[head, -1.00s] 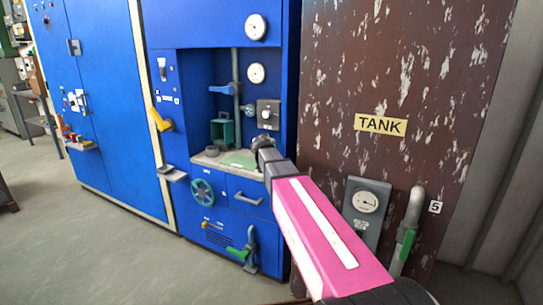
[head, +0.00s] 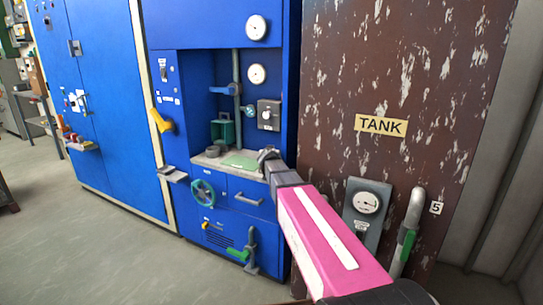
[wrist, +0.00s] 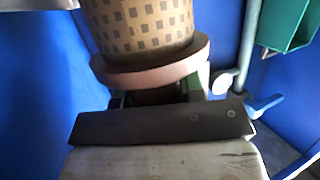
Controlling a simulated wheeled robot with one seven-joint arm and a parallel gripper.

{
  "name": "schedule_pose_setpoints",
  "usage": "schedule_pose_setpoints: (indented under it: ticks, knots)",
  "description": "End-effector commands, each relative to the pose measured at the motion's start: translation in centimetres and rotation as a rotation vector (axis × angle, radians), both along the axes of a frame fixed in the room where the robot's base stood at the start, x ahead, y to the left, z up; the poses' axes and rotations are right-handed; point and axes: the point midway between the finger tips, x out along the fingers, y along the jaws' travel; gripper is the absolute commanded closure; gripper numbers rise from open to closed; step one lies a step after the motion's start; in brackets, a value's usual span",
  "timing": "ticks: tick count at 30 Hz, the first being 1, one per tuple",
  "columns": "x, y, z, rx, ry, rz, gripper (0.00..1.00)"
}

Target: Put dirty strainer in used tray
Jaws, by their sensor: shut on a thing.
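My gripper (wrist: 155,97) is shut on the strainer (wrist: 140,25), a tan cylinder with rows of dark square marks and a pinkish flange at its near end. The strainer's top is cut off in the wrist view. In the head view my gripper (head: 267,156) is small, at the right front edge of the blue cabinet's recess, and the strainer cannot be made out there. A flat green patch (head: 240,161) lies on the recess shelf just left of my gripper. I cannot tell whether it is the used tray.
A green box (head: 222,130) stands at the back of the recess, with a dark round ring (head: 212,152) in front. A control box (head: 268,115) is on the recess's right side. A teal handwheel (head: 203,193) and drawer handle (head: 249,199) stick out below. The brown tank (head: 400,70) is right.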

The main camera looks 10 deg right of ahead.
Motion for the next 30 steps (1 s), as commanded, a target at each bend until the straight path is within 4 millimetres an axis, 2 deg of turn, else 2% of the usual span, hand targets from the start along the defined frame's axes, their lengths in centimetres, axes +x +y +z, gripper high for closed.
schedule_pose_setpoints:
  ticks: [1, 2, 4, 17, 23, 30]
  knots:
    - [0.0, 0.0, -0.2, 0.000, 0.000, 0.000, 0.89]
    - [0.0, 0.0, -0.2, 0.000, 0.000, 0.000, 0.61]
    - [0.0, 0.0, -0.1, 0.000, 0.000, 0.000, 0.39]
    - [-0.2, 0.0, 0.2, 0.000, 0.000, 0.000, 0.39]
    - [-2.5, 0.5, 0.9, 0.000, -0.001, 0.000, 0.39]
    - [-6.9, 1.6, 2.2, -0.001, 0.000, 0.001, 0.39]
